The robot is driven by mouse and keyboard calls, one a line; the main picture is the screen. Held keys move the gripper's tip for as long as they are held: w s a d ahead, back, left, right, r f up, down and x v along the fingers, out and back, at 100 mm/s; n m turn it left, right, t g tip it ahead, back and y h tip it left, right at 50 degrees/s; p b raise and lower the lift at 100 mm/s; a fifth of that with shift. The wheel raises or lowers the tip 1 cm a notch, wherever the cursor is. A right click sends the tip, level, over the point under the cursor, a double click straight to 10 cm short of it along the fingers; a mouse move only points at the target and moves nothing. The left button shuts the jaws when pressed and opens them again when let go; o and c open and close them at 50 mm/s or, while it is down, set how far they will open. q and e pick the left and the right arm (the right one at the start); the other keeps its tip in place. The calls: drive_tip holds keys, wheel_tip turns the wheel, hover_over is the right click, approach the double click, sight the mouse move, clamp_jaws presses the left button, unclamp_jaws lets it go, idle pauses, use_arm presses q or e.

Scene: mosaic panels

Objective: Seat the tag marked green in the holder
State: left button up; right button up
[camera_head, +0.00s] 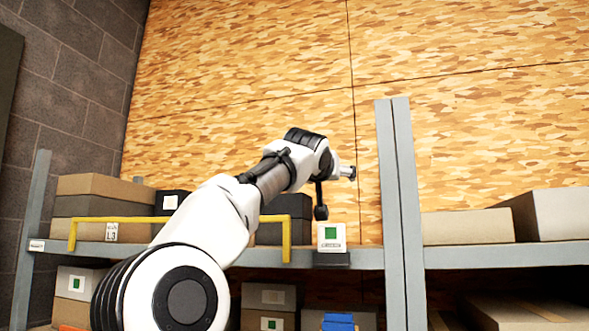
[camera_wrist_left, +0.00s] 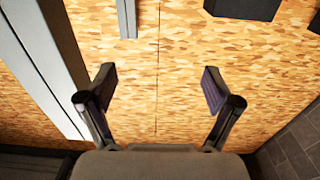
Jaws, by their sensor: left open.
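A white tag with a green square (camera_head: 331,236) stands upright at the front edge of the upper shelf, just left of the grey post. A dark block, seemingly the holder (camera_head: 333,259), is directly under it; I cannot tell whether the tag is fully seated. The tag cannot be made out in that view. My right gripper is not in view.
A grey post (camera_head: 391,200) stands close right of the tag. A yellow rail (camera_head: 170,219) runs before the boxes at left. Lower boxes carry green-marked labels (camera_head: 76,284). A dark box (camera_wrist_left: 243,8) shows in the wrist view.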

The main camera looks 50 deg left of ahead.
use_arm(q)
drive_tip(key=s+d+f+m+t+h+b, duration=0.1)
drive_tip(key=s+d+f+m+h+b, duration=0.1)
drive_tip(key=s+b, duration=0.5)
drive_tip(key=s+d+f+m+t+h+b, duration=0.1)
drive_tip(key=s+f+h+b, duration=0.3)
drive_tip(key=s+b, duration=0.4)
drive_tip(key=shift+s+d+f+m+b, duration=0.2)
drive_tip(key=shift+d+m+b, duration=0.45)
drive_tip(key=shift+b, duration=0.5)
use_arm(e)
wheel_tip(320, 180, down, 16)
use_arm(q)
drive_tip(key=shift+w, duration=0.2)
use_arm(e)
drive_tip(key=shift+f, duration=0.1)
use_arm(q)
drive_tip(key=shift+s, duration=0.15)
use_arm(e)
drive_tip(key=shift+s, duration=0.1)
